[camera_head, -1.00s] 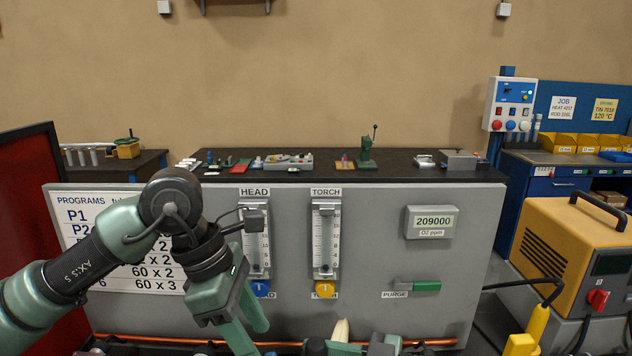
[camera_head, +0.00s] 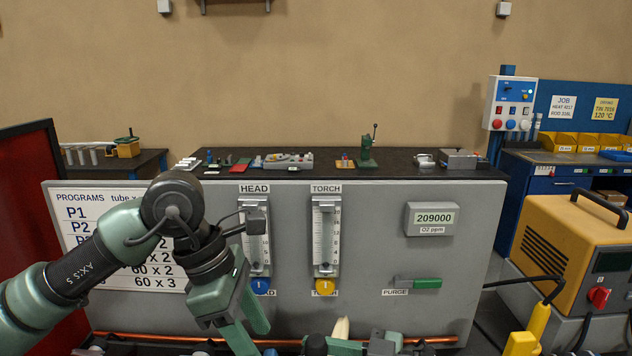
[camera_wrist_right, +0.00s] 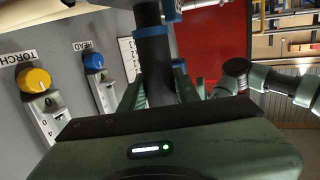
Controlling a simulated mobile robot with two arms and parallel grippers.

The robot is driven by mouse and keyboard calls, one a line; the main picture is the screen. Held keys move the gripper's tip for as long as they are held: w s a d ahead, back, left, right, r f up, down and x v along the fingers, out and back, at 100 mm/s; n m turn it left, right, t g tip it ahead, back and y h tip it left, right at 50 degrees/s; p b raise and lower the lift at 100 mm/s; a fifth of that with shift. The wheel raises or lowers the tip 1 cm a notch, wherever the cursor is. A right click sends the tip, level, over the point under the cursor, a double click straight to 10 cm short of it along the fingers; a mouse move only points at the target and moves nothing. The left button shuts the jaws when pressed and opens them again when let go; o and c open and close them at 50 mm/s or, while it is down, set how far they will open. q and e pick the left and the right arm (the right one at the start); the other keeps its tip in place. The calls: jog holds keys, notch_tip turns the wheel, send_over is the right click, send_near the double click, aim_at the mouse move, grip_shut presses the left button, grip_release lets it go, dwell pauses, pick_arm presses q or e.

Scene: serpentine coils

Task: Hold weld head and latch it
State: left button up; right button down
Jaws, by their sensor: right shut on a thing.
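In the right wrist view, a dark cylinder with blue bands (camera_wrist_right: 155,62) stands between the two green fingers of my right gripper (camera_wrist_right: 160,92). The fingers are shut on it; it looks like the handle of the weld head. The weld head's body and latch cannot be made out. My left gripper (camera_head: 248,322) points down in front of the grey panel, its two green fingers apart with nothing seen between them. Its lower end is cut off by the bottom edge of the head view.
The grey panel (camera_head: 375,215) carries the HEAD flowmeter (camera_head: 257,240), the TORCH flowmeter (camera_head: 326,240) and a green purge lever (camera_head: 427,283). A copper pipe (camera_head: 420,340) runs along its foot. A yellow welding power unit (camera_head: 560,245) stands at right, a red screen (camera_head: 30,190) at left.

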aim_at(267, 355)
pick_arm(q)
jog(key=shift+x, duration=0.9)
jog(key=shift+d, duration=0.15)
jog(key=shift+x, duration=2)
jog(key=shift+c, duration=0.3)
jog(key=c, duration=0.9)
